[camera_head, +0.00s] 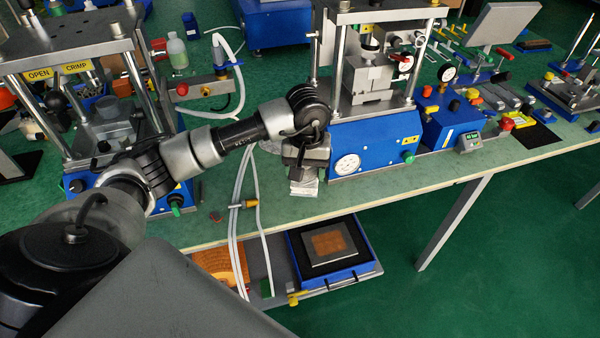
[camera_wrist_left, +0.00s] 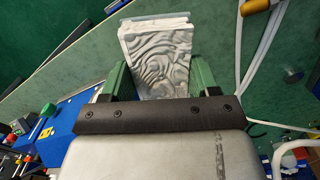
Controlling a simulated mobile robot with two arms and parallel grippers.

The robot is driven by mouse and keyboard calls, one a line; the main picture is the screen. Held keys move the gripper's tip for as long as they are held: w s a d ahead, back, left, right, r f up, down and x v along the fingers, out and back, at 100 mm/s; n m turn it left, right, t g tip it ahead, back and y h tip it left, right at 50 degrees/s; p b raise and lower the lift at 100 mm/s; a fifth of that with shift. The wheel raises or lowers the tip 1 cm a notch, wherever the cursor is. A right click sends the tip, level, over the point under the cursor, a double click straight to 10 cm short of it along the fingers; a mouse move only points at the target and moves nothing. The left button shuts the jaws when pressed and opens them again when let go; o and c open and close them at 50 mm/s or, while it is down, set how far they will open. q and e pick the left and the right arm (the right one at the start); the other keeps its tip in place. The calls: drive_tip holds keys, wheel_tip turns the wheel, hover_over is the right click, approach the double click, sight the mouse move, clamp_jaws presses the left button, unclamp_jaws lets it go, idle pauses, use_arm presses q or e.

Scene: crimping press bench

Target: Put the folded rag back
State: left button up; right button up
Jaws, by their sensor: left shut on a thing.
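The folded rag (camera_wrist_left: 157,52) is a pale grey-white block with a wavy, creased face. In the left wrist view it sits between the two green fingers of my left gripper (camera_wrist_left: 152,82), which is shut on it. In the head view my left gripper (camera_head: 306,172) points down near the bench's front edge, just left of the pressure gauge. The rag's pale lower end (camera_head: 304,188) shows beneath it; the rest is hidden by the gripper. I cannot tell whether the rag touches the bench. My right gripper is not in view.
A blue press base with a round gauge (camera_head: 347,165) stands close right of the gripper. White hoses (camera_head: 238,200) hang over the front edge at left. A lower shelf holds a blue tray (camera_head: 368,266) and an orange item (camera_head: 222,262).

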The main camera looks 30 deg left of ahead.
use_arm(q)
drive_tip(key=w+a+f, duration=0.2)
drive_tip(key=a, duration=0.1)
drive_tip(key=w+a+f, duration=0.1)
drive_tip(key=a+f, duration=0.1)
drive_tip(key=shift+w, duration=0.25)
wheel_tip(320, 180, down, 4)
drive_tip(key=shift+r+p, duration=0.15)
drive_tip(key=shift+p, duration=0.4)
drive_tip(key=shift+f, duration=0.2)
drive_tip(key=o, duration=0.9)
